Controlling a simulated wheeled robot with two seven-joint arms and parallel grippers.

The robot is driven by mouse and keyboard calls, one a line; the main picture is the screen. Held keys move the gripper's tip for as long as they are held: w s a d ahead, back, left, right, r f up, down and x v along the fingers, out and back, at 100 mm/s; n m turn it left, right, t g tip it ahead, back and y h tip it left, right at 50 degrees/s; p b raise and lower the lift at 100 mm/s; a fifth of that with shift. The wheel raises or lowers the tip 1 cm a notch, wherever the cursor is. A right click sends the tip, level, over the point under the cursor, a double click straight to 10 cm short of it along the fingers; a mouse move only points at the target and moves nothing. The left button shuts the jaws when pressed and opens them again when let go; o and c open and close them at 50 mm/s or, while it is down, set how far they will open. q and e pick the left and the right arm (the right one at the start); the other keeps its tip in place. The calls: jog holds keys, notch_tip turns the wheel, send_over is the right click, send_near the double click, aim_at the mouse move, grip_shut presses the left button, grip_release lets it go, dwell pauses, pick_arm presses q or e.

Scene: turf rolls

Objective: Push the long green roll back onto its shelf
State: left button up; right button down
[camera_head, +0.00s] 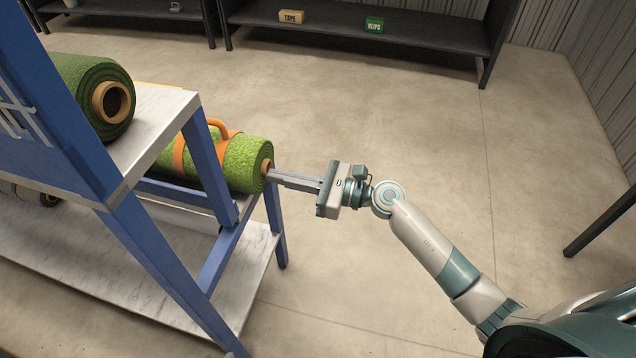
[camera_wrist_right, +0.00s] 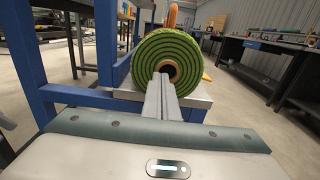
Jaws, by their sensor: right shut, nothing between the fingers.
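The long green roll (camera_head: 245,162) lies on the blue rack's middle shelf, with orange bands around it and its end sticking out past the shelf edge. In the right wrist view its spiral end (camera_wrist_right: 167,60) faces me, with a brown core in the middle. My right gripper (camera_head: 270,176) is shut, and its fingertips are at the core of that end. Whether they touch the core or reach into it, I cannot tell. Nothing is held between the fingers. The far part of the roll is hidden behind the rack's post. My left gripper is not in view.
Another green roll (camera_head: 95,92) with a brown core lies on the top shelf. Blue rack posts (camera_head: 208,165) stand close left of my gripper. A dark shelf (camera_head: 400,30) with a tape box (camera_head: 291,17) and a green clips box (camera_head: 374,25) stands at the back.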

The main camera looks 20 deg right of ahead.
aim_at(213, 163)
jog(key=x, duration=1.6)
jog(key=shift+w+a+b, duration=0.2)
jog(key=shift+a+b, duration=0.1)
jog(key=shift+w+a, duration=0.15)
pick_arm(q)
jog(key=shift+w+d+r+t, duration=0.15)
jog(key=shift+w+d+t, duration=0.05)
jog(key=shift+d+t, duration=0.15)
